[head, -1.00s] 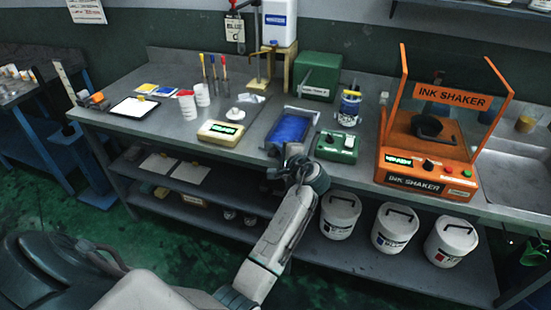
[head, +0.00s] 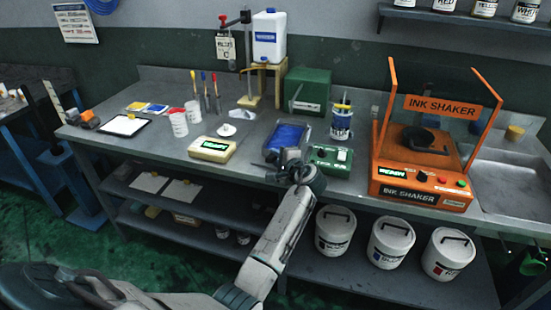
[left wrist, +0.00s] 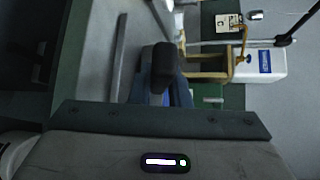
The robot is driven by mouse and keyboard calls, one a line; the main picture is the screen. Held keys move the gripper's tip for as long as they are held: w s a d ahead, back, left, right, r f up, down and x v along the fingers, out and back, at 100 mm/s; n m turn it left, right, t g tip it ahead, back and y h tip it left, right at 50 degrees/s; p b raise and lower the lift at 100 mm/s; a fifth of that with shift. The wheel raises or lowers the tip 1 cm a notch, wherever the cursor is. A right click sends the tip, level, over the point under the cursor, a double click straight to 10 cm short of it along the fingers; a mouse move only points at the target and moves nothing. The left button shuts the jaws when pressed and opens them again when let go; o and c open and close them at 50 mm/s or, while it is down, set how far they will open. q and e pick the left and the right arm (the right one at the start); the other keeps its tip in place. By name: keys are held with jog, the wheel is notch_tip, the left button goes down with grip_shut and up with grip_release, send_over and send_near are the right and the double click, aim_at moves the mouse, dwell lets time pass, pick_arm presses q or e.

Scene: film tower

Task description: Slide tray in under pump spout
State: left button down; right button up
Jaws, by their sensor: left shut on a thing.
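My left gripper (head: 284,157) is shut on the tray's near edge. In the left wrist view the gripper's dark fingers (left wrist: 163,67) show, with a little of the blue tray behind them; most of the tray is hidden there. The pump appears to be the thin post with a red top (head: 246,18) beside the white jug (head: 270,37), behind and left of the tray. The tray is apart from it. My right gripper is not in view.
A labelled can (head: 341,124) and green cabinet (head: 309,90) stand behind. The orange ink shaker (head: 420,170) is further right. Some bare bench lies between tray and jug stand.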

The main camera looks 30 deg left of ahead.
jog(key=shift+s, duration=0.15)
pick_arm(q)
jog(key=c, duration=1.3)
grip_release()
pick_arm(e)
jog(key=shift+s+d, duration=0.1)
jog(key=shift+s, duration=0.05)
